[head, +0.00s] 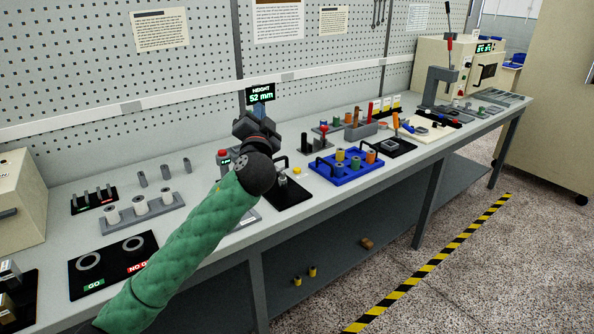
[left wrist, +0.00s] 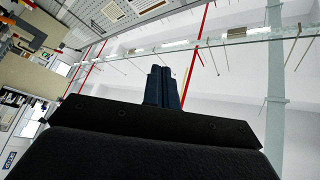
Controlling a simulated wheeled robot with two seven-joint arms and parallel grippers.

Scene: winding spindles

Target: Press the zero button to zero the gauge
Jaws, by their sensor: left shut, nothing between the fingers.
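The height gauge's display (head: 261,94) reads "HEIGHT 52 mm" and stands at the back of the bench in the head view. My left gripper (head: 257,125) is just below and in front of it and hides much of what stands there. A black base plate (head: 290,195) shows to the right of my wrist, with a small yellow part (head: 297,171) at its back; I cannot tell whether that is the zero button. In the left wrist view the fingers (left wrist: 162,85) are together and empty, with ceiling and pipes behind them. My right gripper is not in view.
A blue tray (head: 328,174) with coloured spindles lies to the right. A red-topped box (head: 224,155) stands just left of my wrist. A GO / NO GO plate (head: 113,262) and a grey rack (head: 143,216) with white spools are further left.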

